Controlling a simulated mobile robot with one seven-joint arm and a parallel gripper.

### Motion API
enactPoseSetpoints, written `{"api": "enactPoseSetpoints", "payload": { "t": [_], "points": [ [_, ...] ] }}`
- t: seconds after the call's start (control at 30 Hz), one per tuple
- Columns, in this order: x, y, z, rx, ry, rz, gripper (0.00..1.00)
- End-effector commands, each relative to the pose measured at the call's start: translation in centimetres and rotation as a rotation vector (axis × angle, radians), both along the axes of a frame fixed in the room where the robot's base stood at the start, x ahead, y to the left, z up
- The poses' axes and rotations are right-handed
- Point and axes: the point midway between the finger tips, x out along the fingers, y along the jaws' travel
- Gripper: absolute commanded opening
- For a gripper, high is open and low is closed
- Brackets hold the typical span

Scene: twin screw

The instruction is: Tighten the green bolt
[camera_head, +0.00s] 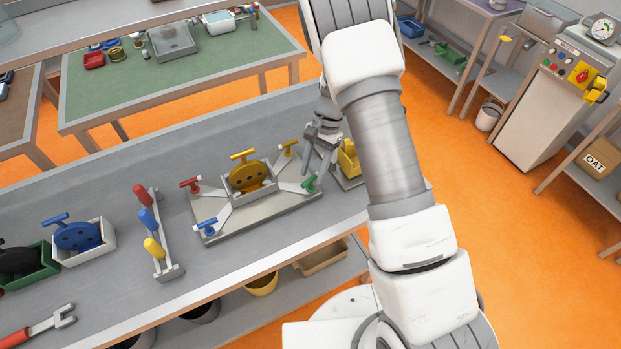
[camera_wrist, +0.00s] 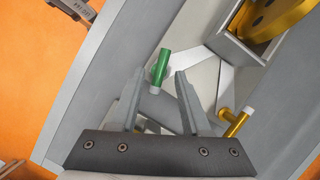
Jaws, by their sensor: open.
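The green bolt (camera_head: 309,184) stands at the right corner of a grey metal fixture plate (camera_head: 262,213). It has a green T-shaped handle, also seen in the wrist view (camera_wrist: 162,62). My gripper (camera_head: 317,162) is open and empty, just behind the green bolt in the head view.
The plate also carries a red bolt (camera_head: 190,183), a blue bolt (camera_head: 207,224), a yellow bolt (camera_head: 288,146) and a yellow wheel (camera_head: 249,176) in a grey box. A rack of coloured handles (camera_head: 170,271) stands left. A yellow part (camera_head: 349,160) sits right of my gripper.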

Motion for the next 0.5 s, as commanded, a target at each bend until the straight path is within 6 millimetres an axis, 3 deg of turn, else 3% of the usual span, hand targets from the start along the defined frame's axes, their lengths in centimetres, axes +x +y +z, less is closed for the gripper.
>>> {"api": "enactPoseSetpoints", "payload": {
  "t": [0.2,0.5],
  "points": [
    [-0.9,0.7,-2.6,0.0,0.0,0.001,0.47],
    [-1.1,0.9,-3.4,0.0,-0.001,0.001,0.47]
  ]
}}
